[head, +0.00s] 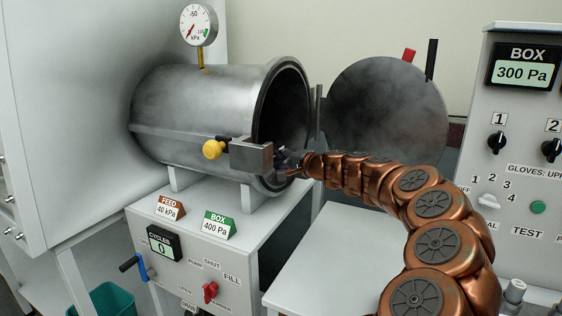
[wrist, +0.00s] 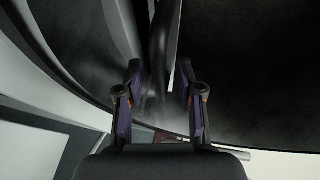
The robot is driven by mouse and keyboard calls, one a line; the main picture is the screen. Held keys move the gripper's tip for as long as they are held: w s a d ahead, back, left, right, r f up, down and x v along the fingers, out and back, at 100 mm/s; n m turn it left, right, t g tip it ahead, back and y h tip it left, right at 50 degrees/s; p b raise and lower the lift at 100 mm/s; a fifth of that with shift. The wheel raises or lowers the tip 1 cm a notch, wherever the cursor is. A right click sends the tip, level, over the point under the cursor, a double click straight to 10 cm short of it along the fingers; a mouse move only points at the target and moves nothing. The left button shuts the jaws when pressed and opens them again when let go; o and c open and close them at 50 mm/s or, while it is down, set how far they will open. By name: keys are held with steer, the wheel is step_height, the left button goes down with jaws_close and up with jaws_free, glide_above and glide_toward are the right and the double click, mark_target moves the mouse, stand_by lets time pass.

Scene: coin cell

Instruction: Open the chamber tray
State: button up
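The steel cylindrical chamber (head: 200,105) stands open in the head view, its round door (head: 390,115) swung out to the right. My gripper (head: 284,160) is at the chamber mouth, small and partly blurred into the dark opening. In the wrist view, my gripper (wrist: 160,85) has its two fingers apart. A dark upright strip (wrist: 164,40) shows beyond and between them; I cannot tell what it is or whether it touches a finger. The chamber tray cannot be made out in the dark interior.
A grey block with a yellow knob (head: 212,149) sits on the chamber's front side, close to my gripper. A pressure gauge (head: 198,24) stands on top. Below is a control box (head: 215,262) with a red switch (head: 210,291). The white surface (head: 325,265) below my arm is clear.

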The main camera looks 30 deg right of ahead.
steer(key=shift+c, duration=0.2)
jaws_close()
stand_by(0.4)
